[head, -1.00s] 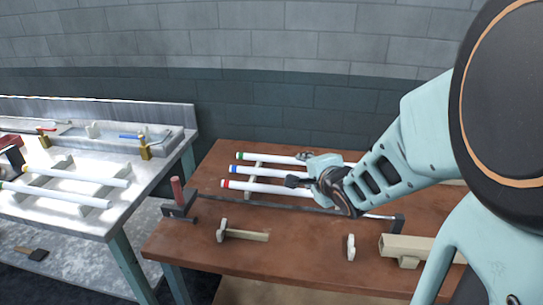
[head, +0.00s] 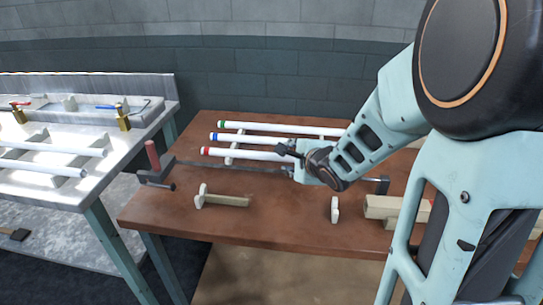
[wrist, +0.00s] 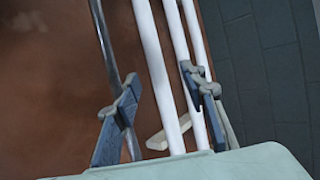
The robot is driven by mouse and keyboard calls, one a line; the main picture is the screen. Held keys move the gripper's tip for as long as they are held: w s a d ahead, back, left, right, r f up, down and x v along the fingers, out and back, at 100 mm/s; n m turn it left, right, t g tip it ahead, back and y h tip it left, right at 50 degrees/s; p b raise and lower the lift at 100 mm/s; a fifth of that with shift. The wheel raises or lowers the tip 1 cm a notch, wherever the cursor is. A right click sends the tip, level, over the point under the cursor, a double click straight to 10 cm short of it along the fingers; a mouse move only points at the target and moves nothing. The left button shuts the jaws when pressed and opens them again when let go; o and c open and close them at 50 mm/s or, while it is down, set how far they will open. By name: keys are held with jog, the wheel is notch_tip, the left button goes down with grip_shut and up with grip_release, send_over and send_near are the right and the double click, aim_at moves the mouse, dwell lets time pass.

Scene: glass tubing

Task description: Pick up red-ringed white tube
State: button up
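The red-ringed white tube (head: 245,154) lies across supports on the brown table in the head view, its red end to the left. It is the nearest of three parallel white tubes. My gripper (head: 289,156) is at this tube, near its middle, and hides part of it. In the wrist view my gripper (wrist: 160,105) is open. The leftmost white tube (wrist: 154,60), which appears to be the red-ringed one, runs between the fingers. The right finger overlaps the neighbouring tubes in the picture. Contact cannot be told.
The blue-ringed tube (head: 255,139) and green-ringed tube (head: 285,128) lie just behind. A dark bar clamp (head: 230,166) runs along the front, close to my left finger. A metal workbench (head: 110,165) is at left.

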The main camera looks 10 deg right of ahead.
aim_at(275, 157)
jog(key=w+f+b, duration=0.2)
jog(key=shift+w+a+f, duration=0.2)
jog(key=shift+a+f, duration=0.1)
jog(key=shift+w+f+b, duration=0.2)
jog(key=shift+w+b, duration=0.25)
jog(key=shift+w, duration=0.2)
jog(key=shift+r, duration=0.1)
grip_shut()
